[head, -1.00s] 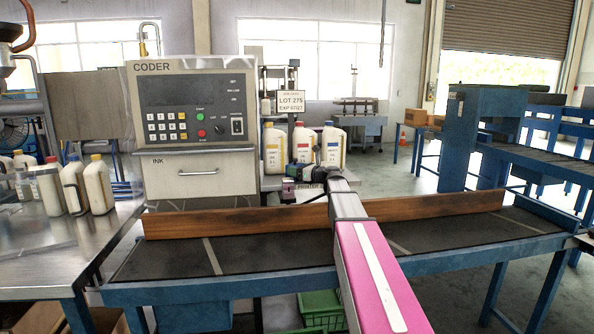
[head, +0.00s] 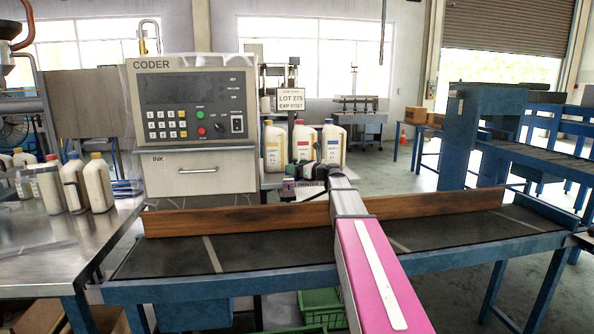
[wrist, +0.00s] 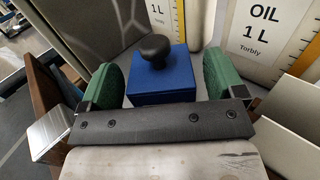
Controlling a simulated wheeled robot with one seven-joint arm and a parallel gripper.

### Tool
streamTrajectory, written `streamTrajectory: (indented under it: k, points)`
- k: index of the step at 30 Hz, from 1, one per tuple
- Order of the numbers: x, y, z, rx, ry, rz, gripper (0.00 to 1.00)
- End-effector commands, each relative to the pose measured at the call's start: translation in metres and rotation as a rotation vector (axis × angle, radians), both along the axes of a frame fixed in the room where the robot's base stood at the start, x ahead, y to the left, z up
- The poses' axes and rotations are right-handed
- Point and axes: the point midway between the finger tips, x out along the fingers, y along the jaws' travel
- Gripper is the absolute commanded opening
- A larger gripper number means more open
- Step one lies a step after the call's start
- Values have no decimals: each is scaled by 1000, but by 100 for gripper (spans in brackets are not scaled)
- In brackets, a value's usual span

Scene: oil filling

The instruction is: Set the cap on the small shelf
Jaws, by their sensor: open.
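A blue square block with a round black knob on top, which I take to be the cap (wrist: 163,88), shows in the wrist view. It stands between the green pads of my gripper (wrist: 163,70). The gripper is open, with a narrow gap visible on each side of the block. In the head view my gripper (head: 308,172) is at the small shelf (head: 272,181) behind the conveyor, in front of the white oil bottles (head: 303,143). I cannot make out the block clearly there.
An oil bottle (wrist: 262,35) stands close behind the block in the wrist view. A brown guide board (head: 240,220) runs along the conveyor (head: 270,255) below my arm. The coder machine (head: 197,130) stands left of the shelf. Several bottles stand on the steel table (head: 40,245).

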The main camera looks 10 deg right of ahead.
Motion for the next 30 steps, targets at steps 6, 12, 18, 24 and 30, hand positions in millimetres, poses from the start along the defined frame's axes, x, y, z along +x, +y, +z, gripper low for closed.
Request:
streamTrajectory:
  k: [6, 12, 18, 24, 30]
  points:
    - [-37, -34, -1, 1, -1, -4, 88]
    - [-63, -61, 0, 1, -1, -4, 88]
    - [-78, -78, 0, 1, -1, -3, 88]
    - [-83, -83, 0, 1, -1, -1, 88]
    - [-82, -83, 0, 1, -1, -1, 88]
